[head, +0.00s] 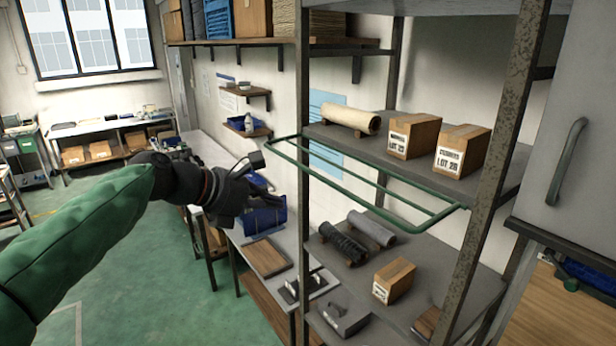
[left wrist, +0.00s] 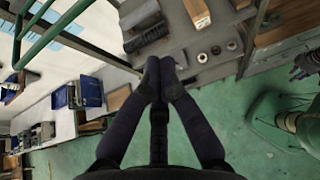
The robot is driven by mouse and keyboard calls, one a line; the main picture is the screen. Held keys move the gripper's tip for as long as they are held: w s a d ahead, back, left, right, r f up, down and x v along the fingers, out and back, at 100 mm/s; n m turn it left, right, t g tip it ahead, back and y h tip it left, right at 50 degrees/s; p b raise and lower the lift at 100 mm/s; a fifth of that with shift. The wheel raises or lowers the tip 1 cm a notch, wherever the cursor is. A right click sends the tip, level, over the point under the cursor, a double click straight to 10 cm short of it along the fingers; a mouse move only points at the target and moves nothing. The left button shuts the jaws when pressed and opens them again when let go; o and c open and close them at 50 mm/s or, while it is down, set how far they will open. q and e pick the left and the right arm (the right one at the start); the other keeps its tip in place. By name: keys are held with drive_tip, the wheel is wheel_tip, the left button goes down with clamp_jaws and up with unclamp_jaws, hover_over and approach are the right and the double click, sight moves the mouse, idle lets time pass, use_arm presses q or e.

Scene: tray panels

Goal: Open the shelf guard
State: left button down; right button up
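The shelf guard is a green tubular frame (head: 348,188) at the front of the middle shelf. It juts outward from the rack posts, roughly level, with its long outer bar away from the shelf edge. Green bars also show at upper left in the left wrist view (left wrist: 42,38). My left gripper (head: 256,192) is left of the guard and a little below its left corner, apart from it. In the left wrist view its fingertips (left wrist: 160,68) are together with nothing seen between them. A small dark shape at that view's right edge may be my right gripper; its fingers are unclear.
The middle shelf (head: 378,150) holds a roll (head: 345,118) and two cartons (head: 413,136). The lower shelf (head: 425,290) holds more rolls and a carton (head: 394,280). A bench (head: 222,158) with blue bins runs behind my left gripper. Green floor lies open at left.

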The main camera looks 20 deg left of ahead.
use_arm(q)
drive_tip(key=d+r+x, duration=0.1)
drive_tip(key=x, duration=0.8)
drive_tip(key=r+p, duration=0.1)
drive_tip(key=r, duration=0.3)
drive_tip(key=shift+w+r+p, duration=0.25)
drive_tip(key=shift+r+p, duration=0.05)
drive_tip(key=shift+p, duration=0.1)
